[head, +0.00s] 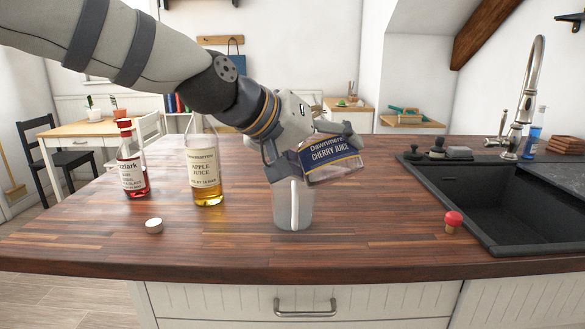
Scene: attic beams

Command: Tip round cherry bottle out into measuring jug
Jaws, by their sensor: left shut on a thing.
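The cherry juice bottle (333,158), with a dark blue label, is tilted well over, close above the rim of the clear measuring jug (280,212). My left gripper (311,152) is shut on the bottle. The bottle's neck and mouth are hidden or hard to make out, and I cannot see a stream of juice. The jug stands upright on the wooden counter, with a pale vertical strip on it and no red liquid that I can make out. My right gripper is not in view.
An apple juice bottle (206,180) and a red-liquid bottle (131,165) stand left of the jug. A white cap (153,226) and a red-topped stopper (453,221) are on the counter (350,236). A black sink (490,222) is at right. The counter's front middle is clear.

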